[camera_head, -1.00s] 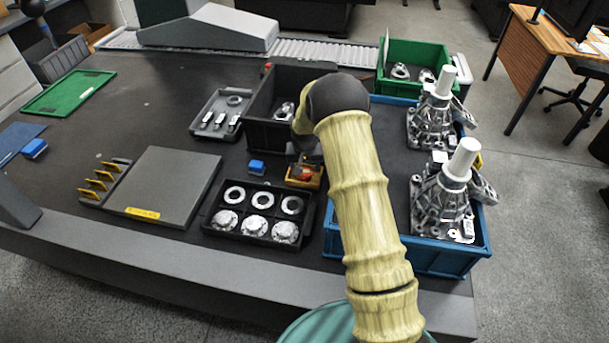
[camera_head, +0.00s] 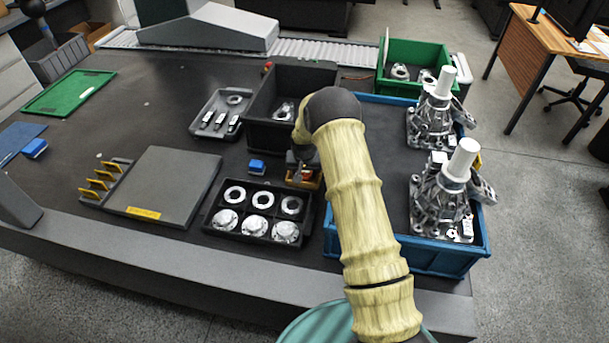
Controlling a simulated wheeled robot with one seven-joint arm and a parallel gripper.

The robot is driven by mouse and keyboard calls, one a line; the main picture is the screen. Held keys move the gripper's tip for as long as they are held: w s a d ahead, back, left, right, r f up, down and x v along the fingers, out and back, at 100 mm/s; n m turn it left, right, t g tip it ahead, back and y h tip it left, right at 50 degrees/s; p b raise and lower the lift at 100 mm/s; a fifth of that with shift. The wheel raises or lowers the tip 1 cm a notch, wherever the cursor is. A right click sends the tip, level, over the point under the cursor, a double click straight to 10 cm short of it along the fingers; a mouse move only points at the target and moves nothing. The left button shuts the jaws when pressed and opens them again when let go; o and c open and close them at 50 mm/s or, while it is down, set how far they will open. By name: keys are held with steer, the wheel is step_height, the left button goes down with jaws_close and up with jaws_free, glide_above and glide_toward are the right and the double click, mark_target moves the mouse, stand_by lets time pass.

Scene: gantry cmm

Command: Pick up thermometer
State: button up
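My gripper (camera_head: 303,170) points down at a small orange holder (camera_head: 294,183) just right of the small blue block. It covers much of this holder, and something red shows between the gripper and the holder. I cannot make out a thermometer for certain; it may be hidden by my gripper and arm. The fingers are too small and covered to show whether they are open or shut.
A black tray (camera_head: 209,222) with rings and round metal parts lies in front. A black bin (camera_head: 262,135) stands behind, and a blue crate (camera_head: 440,262) with metal castings is to the right. A blue block (camera_head: 257,167) and a grey plate (camera_head: 175,185) lie left.

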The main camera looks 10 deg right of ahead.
mark_target(304, 173)
steer(key=c, duration=0.3)
step_height(304, 173, up, 10)
steer(key=shift+r+b, duration=0.1)
steer(key=shift+b, duration=0.2)
stand_by(0.6)
